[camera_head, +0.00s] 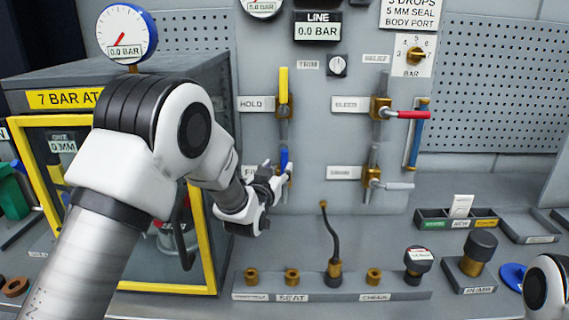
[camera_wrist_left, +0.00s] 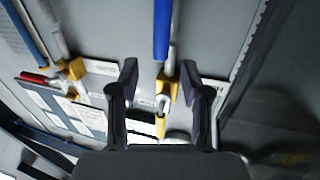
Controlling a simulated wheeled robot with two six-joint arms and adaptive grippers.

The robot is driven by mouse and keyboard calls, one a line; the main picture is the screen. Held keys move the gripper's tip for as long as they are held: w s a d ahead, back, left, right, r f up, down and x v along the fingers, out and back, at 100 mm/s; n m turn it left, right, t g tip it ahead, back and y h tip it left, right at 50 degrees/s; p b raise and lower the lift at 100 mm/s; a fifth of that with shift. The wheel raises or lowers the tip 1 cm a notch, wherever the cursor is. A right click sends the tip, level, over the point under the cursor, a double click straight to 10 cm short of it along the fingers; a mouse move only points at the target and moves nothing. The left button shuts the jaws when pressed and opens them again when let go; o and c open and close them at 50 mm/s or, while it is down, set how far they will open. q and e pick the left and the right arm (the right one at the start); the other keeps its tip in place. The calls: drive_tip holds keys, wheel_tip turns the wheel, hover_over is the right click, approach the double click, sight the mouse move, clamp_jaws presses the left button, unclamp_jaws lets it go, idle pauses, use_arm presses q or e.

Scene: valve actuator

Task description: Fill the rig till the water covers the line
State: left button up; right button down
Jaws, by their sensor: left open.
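The blue lever (camera_head: 284,160) stands upright on the panel at the valve whose label, starting with F, is partly hidden by my arm. My left gripper (camera_head: 279,178) is open at this lever. In the left wrist view the blue lever (camera_wrist_left: 162,32) lines up between the two open fingers (camera_wrist_left: 158,78); I cannot tell whether they touch it. The rig's yellow-framed chamber (camera_head: 120,288) stands at the left, partly hidden behind my left arm. I cannot make out a water level or a line in it. My right gripper is out of view.
A yellow HOLD lever (camera_head: 284,82) is above the blue one. A red BLEED lever (camera_head: 412,115) and a grey DRAIN lever (camera_head: 398,186) point right. The LINE display (camera_head: 317,27) reads 0.0 BAR. A rack of fittings (camera_head: 335,295) lies below.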

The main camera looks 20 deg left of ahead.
sight(283, 158)
use_arm(q)
drive_tip(key=w+p, duration=0.2)
drive_tip(key=w, duration=0.5)
drive_tip(key=shift+w+a, duration=0.15)
drive_tip(key=shift+w+f, duration=0.2)
drive_tip(key=shift+w, duration=0.15)
drive_tip(key=shift+r, duration=0.1)
clamp_jaws()
